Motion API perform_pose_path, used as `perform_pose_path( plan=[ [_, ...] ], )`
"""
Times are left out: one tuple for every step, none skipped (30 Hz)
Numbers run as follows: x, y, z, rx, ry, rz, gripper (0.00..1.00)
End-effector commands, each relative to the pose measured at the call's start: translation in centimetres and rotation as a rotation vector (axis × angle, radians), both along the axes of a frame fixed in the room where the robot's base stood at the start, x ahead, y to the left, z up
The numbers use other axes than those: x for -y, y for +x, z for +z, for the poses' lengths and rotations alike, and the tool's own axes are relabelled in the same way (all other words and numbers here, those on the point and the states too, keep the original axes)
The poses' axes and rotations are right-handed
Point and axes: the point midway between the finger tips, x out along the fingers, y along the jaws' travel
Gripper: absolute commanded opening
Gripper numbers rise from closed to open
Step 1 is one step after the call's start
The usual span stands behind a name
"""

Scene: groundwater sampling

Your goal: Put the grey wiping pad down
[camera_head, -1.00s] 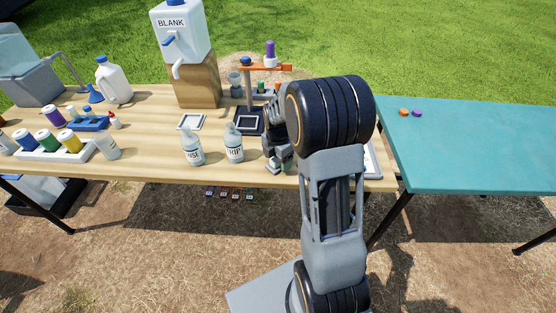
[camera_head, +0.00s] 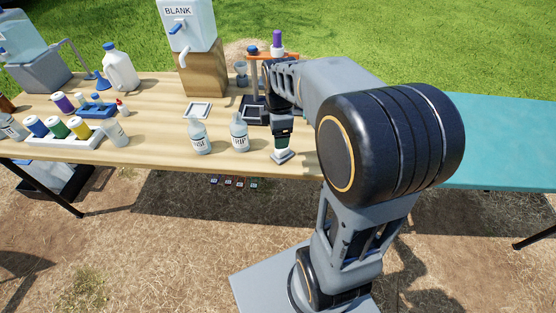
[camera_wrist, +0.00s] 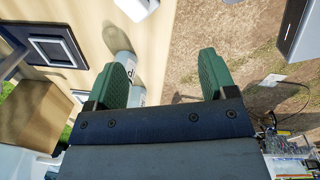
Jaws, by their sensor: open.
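The grey wiping pad (camera_head: 283,157) lies flat on the wooden table near its front edge, right of the TRIP bottle. A pale piece at the top edge of the wrist view (camera_wrist: 136,8) seems to be the same pad, cut off by the frame. My gripper (camera_head: 283,132) shows just above the pad in the head view. In the wrist view my gripper (camera_wrist: 162,62) has its two green fingers spread wide with nothing between them. It appears apart from the pad, though the exact height is hard to tell.
The TRIP bottle (camera_head: 239,134) and RINSE bottle (camera_head: 198,136) stand close on the left. A dark square tray (camera_head: 254,109) and an orange stand (camera_head: 268,57) are behind. A white square frame (camera_head: 199,110) lies farther left.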

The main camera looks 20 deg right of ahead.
Motion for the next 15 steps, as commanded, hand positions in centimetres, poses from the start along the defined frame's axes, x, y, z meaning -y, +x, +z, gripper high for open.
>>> perform_pose_path(
  plan=[
    [-1.0,-1.4,0.5,0.025,0.009,-0.122,0.78],
    [-1.5,-2.1,0.6,0.038,0.017,-0.208,0.78],
    [-2.1,-3.1,0.8,0.055,0.03,-0.321,0.78],
    [-2.5,-3.9,0.8,0.067,0.04,-0.404,0.78],
    [-2.9,-4.6,0.9,0.078,0.051,-0.487,0.78],
    [-3.4,-5.6,0.8,0.092,0.068,-0.592,0.78],
    [-3.7,-6.2,0.8,0.102,0.082,-0.667,0.78],
    [-4.0,-6.9,0.8,0.112,0.095,-0.74,0.78],
    [-4.4,-7.7,0.7,0.121,0.113,-0.83,0.78],
    [-4.7,-8.2,0.6,0.128,0.126,-0.892,0.78],
    [-4.9,-8.7,0.5,0.136,0.14,-0.951,0.78],
    [-5.1,-9.3,0.4,0.143,0.157,-1.022,0.78],
    [-5.3,-9.8,0.2,0.147,0.168,-1.07,0.78],
    [-5.5,-10.1,0.2,0.15,0.178,-1.115,0.78],
    [-5.6,-10.5,0.0,0.153,0.191,-1.165,0.78]
  ],
)
